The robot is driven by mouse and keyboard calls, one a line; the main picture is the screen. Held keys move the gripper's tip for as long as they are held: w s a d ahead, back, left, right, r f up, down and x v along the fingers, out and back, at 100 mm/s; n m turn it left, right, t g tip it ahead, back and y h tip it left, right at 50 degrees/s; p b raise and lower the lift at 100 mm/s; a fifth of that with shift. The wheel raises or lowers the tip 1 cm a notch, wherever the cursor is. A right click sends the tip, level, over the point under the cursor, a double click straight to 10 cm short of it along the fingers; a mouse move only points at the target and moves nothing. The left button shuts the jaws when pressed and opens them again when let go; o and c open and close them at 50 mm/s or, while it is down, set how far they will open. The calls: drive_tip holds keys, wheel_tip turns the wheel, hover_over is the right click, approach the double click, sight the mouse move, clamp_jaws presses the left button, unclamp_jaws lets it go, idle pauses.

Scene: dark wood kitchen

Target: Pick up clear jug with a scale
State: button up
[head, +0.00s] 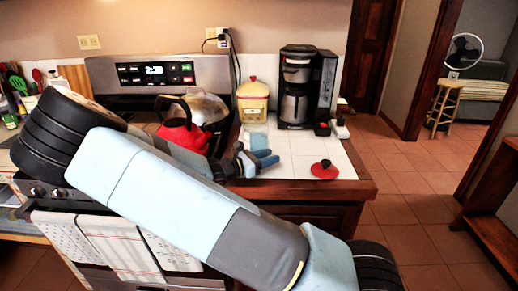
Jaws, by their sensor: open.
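A small pale, see-through shape (257,139) stands on the white tiled counter just in front of the yellow canister. It appears to be the clear jug, but no scale marks can be made out. My gripper (257,162) is at the counter, just in front of and below this shape in the picture.
A yellow lidded canister (253,103) stands behind. A black coffee maker (305,88) is to the right. A red lid (324,170) lies near the counter's front right. A red kettle (182,134) sits on the stove at left. Bare tile (300,150) lies right of my gripper.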

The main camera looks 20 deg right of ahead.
clamp_jaws()
idle(0.3)
idle(1.1)
